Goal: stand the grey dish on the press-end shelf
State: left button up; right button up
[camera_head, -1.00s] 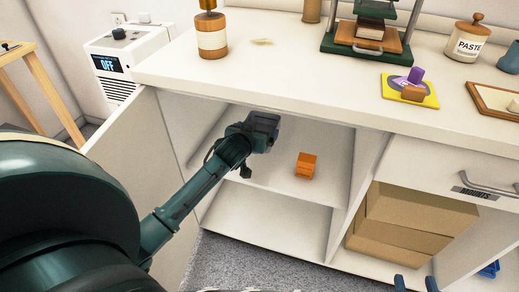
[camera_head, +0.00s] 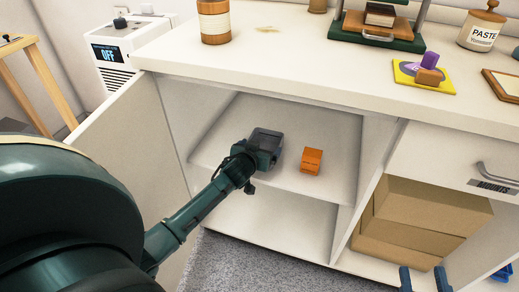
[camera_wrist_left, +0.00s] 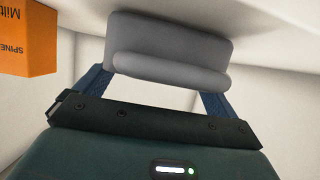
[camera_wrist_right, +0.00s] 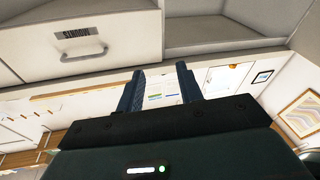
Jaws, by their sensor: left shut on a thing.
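The grey dish (camera_head: 266,139) is between the fingers of my left gripper (camera_head: 255,149), inside the open cabinet bay. It also shows in the left wrist view (camera_wrist_left: 172,48), with a thick rounded edge towards me. My left gripper is shut on it. The dish is over the bay's upper shelf (camera_head: 300,203), left of an orange box; whether it touches the shelf I cannot tell. My right gripper (camera_head: 424,280) is at the bottom of the head view, below the cartons. Its fingers stand apart and empty in the right wrist view (camera_wrist_right: 160,90).
The orange box (camera_head: 312,161) stands on the same shelf, close to the dish. The cabinet door (camera_head: 125,165) is open at left. Brown cartons (camera_head: 420,220) fill the bay at right. The countertop (camera_head: 300,70) overhangs the shelf. The shelf's left part is clear.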

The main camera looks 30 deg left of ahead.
pick_arm(q)
jog(key=shift+f, duration=0.1)
jog(key=o, duration=0.9)
jog(key=shift+r, duration=0.25)
jog(key=shift+p+v, duration=2.1)
jog(key=shift+v, duration=3.85)
pick_arm(e)
jog(key=shift+w+d+f+m+g+h, duration=0.15)
jog(key=shift+d+m+g+h, duration=0.7)
jog(key=shift+g+h, duration=0.35)
